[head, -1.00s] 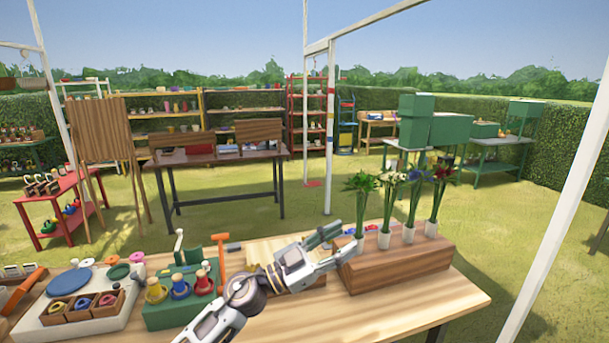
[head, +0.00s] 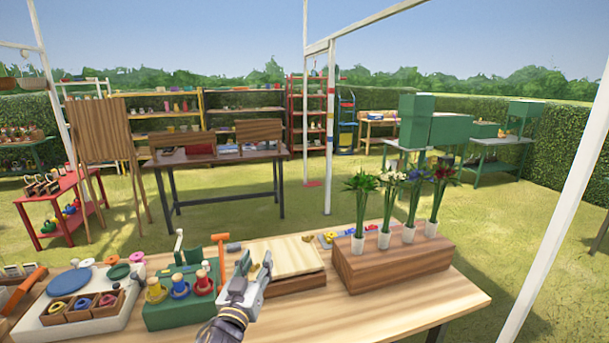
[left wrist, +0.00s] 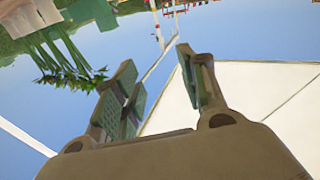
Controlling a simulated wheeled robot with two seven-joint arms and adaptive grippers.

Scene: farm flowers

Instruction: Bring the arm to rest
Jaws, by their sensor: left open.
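My left gripper (head: 256,270) is in the lower middle of the head view, in front of a light wooden board on a box. It points up and away, and its jaws are apart with nothing between them. In the left wrist view its two fingers (left wrist: 163,95) show spread and empty, with sky behind them. My right gripper shows in neither view.
A wooden block (head: 390,268) with several white vases of flowers (head: 407,234) stands right of the gripper. A green holder with coloured pegs (head: 180,312) stands to the left. The wooden table (head: 400,313) is bare at the front right.

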